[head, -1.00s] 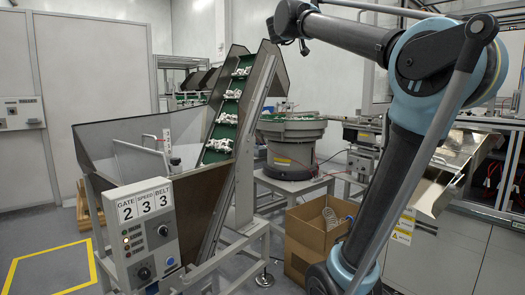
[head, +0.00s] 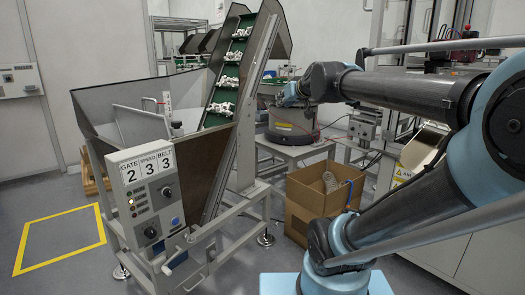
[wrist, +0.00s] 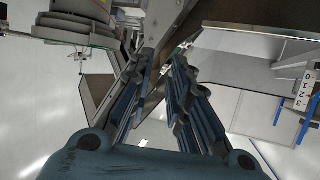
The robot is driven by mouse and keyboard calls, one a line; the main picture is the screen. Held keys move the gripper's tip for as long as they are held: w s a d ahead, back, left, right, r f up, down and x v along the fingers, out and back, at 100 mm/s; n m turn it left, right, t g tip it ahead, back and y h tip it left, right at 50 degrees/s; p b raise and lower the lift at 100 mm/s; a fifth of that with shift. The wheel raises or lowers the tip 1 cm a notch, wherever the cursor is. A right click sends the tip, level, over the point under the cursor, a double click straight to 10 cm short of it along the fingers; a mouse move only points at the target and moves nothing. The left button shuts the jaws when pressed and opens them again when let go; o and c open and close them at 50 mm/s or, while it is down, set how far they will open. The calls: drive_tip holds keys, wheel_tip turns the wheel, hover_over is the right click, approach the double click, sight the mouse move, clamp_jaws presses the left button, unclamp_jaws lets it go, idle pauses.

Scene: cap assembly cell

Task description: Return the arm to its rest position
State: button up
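My gripper (wrist: 164,58) shows in the wrist view, pointing away from the camera. Its two dark blue-grey fingers stand apart with a clear gap between the tips, and nothing is held between them. In the head view my arm reaches in from the right, with its forearm roughly level. Its blue wrist end (head: 290,95) is in front of the round feeder; the fingers cannot be made out there.
The hopper with inclined green belt (head: 225,95) carries white parts at left. Its control panel (head: 148,195) reads 2, 3, 3. A round feeder (head: 293,126) stands behind my wrist. An open cardboard box (head: 310,218) sits on the floor. Yellow-marked floor (head: 60,240) is clear.

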drive_tip(key=s+d+f+m+g+h, duration=0.1)
drive_tip(key=s+d+f+g, duration=0.2)
drive_tip(key=s+f, duration=0.5)
drive_tip(key=s+d+f+m+g+h, duration=0.1)
drive_tip(key=s+d+f+g, duration=0.3)
drive_tip(key=s+f, duration=0.5)
drive_tip(key=s+d+f+m+g+h, duration=0.1)
drive_tip(key=s+d+f+g+h, duration=0.1)
drive_tip(key=s+f, duration=0.7)
wheel_tip(320, 180, down, 7)
drive_tip(key=shift+d+f+g+h, duration=0.1)
drive_tip(key=shift+d+g+h, duration=0.2)
drive_tip(key=shift+d+g, duration=0.6)
